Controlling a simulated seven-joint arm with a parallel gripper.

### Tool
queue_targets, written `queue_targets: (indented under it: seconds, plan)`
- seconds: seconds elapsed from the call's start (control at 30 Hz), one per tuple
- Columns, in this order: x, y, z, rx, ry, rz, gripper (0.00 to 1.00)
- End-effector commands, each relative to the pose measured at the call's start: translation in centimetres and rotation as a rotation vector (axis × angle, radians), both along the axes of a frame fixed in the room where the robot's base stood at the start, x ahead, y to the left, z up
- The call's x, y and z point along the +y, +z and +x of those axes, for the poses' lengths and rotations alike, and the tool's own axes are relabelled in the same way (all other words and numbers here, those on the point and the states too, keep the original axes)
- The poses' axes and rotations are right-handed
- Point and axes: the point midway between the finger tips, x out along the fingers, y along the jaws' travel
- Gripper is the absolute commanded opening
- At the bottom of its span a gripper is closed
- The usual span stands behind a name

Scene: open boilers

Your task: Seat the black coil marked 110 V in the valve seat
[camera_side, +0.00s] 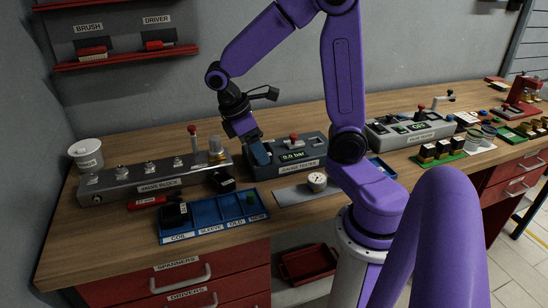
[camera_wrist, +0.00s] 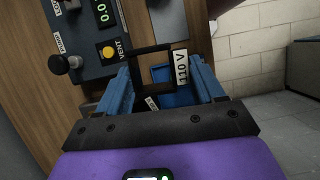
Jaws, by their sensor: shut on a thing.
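My gripper (camera_side: 257,152) is raised in front of the gauge tester, its blue fingers pointing down. In the wrist view my gripper (camera_wrist: 168,90) is shut on a black open-framed coil (camera_wrist: 153,48) with a white 110 V label facing the camera. In the side view the coil is hidden by the fingers. The grey valve block (camera_side: 150,180) stands to the left of my gripper. It has several metal seats in a row along its top; a taller brass-coloured stem (camera_side: 216,148) stands near its right end. The coil is apart from the block.
A blue tray (camera_side: 225,225) marked coil, sleeve, old and new holds a black block (camera_side: 175,214). Another black part (camera_side: 222,182) lies between block and tray. The gauge tester (camera_side: 285,160) is close to my gripper; a dial gauge (camera_side: 317,181) lies in front.

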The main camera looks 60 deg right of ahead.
Motion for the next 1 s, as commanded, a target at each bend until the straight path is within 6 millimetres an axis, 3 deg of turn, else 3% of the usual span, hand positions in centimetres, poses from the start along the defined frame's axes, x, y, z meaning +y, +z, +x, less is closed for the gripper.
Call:
queue_targets:
  seconds: [0.03,0.2,0.5,0.73,1.0]
  plan:
    - [0.0,0.4,1.8,-0.003,0.004,0.001,0.34]
    - [-0.5,2.0,6.9,-0.003,0.026,0.003,0.34]
    - [-2.6,4.3,14.1,-0.001,0.05,-0.002,0.34]
    - [-3.9,5.2,16.7,0.003,0.057,-0.006,0.34]
    - [-4.2,4.4,17.1,0.005,0.059,-0.007,0.34]
